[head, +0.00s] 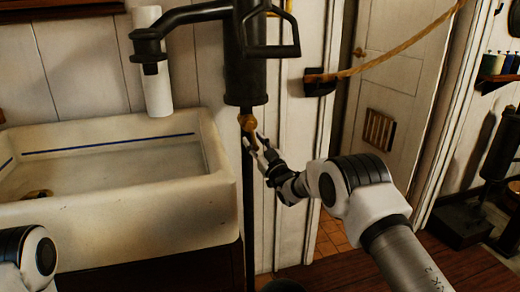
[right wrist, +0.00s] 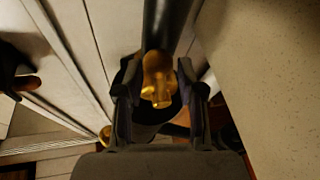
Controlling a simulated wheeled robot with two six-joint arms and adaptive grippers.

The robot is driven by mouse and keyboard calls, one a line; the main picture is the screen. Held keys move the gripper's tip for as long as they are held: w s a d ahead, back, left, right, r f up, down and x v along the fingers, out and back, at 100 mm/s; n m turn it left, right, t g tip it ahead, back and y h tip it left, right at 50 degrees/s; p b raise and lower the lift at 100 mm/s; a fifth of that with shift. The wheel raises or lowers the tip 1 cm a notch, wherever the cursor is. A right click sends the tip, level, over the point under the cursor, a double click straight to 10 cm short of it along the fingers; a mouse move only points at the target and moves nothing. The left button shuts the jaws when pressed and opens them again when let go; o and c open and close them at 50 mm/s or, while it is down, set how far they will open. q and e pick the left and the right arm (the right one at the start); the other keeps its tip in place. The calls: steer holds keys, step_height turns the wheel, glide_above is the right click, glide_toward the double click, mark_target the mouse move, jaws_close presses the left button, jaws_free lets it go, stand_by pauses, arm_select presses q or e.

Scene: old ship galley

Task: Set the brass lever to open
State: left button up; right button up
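The brass lever (head: 247,123) is at the lower end of a dark upright pump body (head: 245,75), beside the sink's right front corner. In the head view it hangs down at the fingertips of my right gripper (head: 262,150). In the right wrist view the brass lever (right wrist: 158,80) shows between the two dark fingers of my right gripper (right wrist: 160,95), under a dark cylinder. The fingers are apart, with small gaps beside the brass, so it looks open around the lever. The lever's far side is hidden. Only part of my left arm shows at lower left; its gripper is out of view.
A white sink (head: 120,225) with a blue line stands left of the lever. A dark pump handle (head: 272,50) and spout (head: 150,55) are above. A dark vertical pipe (head: 248,225) runs below. A rope (head: 400,48) hangs before a white door (head: 395,90) at right.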

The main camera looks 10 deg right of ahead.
steer(key=v, duration=1.1)
steer(key=shift+s, duration=0.3)
